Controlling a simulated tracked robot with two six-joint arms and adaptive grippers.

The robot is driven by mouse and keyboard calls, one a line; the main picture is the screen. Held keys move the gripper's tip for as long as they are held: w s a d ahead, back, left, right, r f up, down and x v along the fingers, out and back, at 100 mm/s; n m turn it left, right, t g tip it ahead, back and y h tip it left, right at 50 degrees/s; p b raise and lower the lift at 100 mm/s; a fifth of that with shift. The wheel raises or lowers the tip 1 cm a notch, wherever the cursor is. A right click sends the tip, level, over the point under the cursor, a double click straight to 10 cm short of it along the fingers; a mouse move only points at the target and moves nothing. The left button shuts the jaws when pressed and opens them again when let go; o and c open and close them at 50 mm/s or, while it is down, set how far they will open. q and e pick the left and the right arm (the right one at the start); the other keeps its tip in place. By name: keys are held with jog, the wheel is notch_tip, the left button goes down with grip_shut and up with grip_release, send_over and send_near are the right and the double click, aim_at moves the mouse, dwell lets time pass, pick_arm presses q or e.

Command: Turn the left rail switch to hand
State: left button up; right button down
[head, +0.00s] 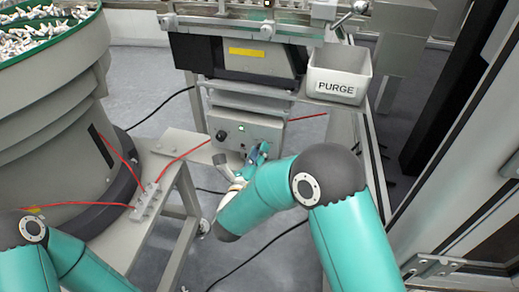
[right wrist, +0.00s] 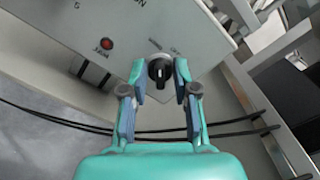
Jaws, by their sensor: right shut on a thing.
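My right gripper (head: 257,153) is at the lower right of this face. In the right wrist view my right gripper (right wrist: 160,78) has its two fingers on either side of a black rotary switch (right wrist: 160,73) and is shut on it. The switch has a pale pointer mark. The small labels above it are too blurred to read. My left arm shows at the lower left; its gripper is out of view.
A white PURGE bin (head: 338,76) hangs at the right of the machine. A large round feeder (head: 50,120) full of small parts stands at the left. Red tubes and black cables run near the box. A red lamp (right wrist: 106,43) is on the panel.

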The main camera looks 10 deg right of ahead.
jog(key=shift+s+d+f+n, duration=0.1)
jog(key=shift+f+n, duration=0.2)
jog(key=c, duration=0.9)
grip_release()
jog(key=shift+r, duration=0.15)
jog(key=v, duration=0.7)
jog(key=shift+s, duration=0.15)
